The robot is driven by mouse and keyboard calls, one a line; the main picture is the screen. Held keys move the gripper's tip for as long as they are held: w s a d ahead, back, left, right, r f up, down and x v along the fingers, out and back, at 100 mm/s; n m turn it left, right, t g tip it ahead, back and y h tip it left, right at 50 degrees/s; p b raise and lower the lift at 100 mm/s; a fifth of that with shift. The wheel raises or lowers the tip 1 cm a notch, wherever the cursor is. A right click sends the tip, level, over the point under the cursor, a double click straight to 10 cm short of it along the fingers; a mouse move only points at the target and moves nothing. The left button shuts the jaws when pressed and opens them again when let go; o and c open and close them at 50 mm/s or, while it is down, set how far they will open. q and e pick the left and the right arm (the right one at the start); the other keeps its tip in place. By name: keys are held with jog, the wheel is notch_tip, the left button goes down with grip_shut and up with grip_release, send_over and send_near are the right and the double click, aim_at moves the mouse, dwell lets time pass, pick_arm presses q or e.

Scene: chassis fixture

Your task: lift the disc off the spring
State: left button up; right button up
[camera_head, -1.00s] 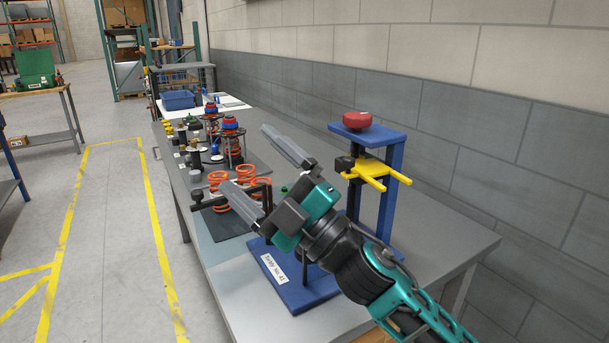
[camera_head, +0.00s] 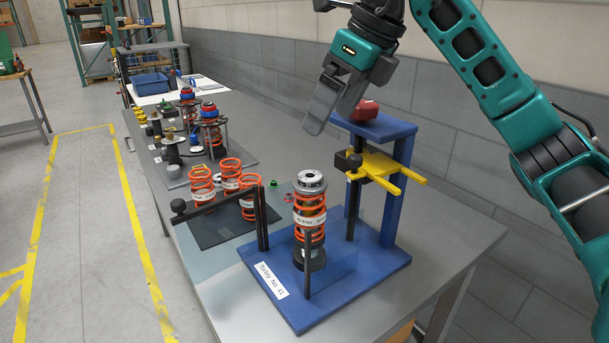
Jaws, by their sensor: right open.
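The disc (camera_head: 310,180) is a grey metal ring-like plate on top of an orange coil spring (camera_head: 309,222). The spring stands upright on the blue fixture base (camera_head: 347,292), around a dark shaft. My right gripper (camera_head: 325,112) is open and empty. It is above the disc, clearly apart from it, with its fingers pointing down and left. The two fingers overlap in this view. My left gripper is not in view.
The blue post carries a yellow fork (camera_head: 378,167) and a red knob (camera_head: 364,111) just right of the disc. A black clamp bar (camera_head: 214,201) stands left of it. Several loose orange springs (camera_head: 231,172) stand on a dark mat behind. Finished-looking assemblies (camera_head: 210,128) stand farther back.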

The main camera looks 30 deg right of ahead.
jog(key=d, duration=0.1)
send_over(310, 175)
jog(key=s+d, duration=0.1)
jog(key=s, duration=0.1)
jog(key=shift+h, duration=0.3)
notch_tip(310, 175, down, 6)
jog(key=shift+d+f, duration=0.15)
jog(key=shift+f, duration=0.1)
jog(key=shift+s+x, duration=0.1)
jog(key=shift+x, duration=1.25)
jog(key=shift+s+x, duration=0.15)
jog(key=shift+x, duration=1.25)
jog(key=shift+c, duration=0.2)
jog(key=c, duration=1.2)
jog(key=shift+o, duration=0.2)
jog(key=shift+r, duration=0.1)
notch_tip(310, 175, up, 20)
jog(key=p, duration=0.2)
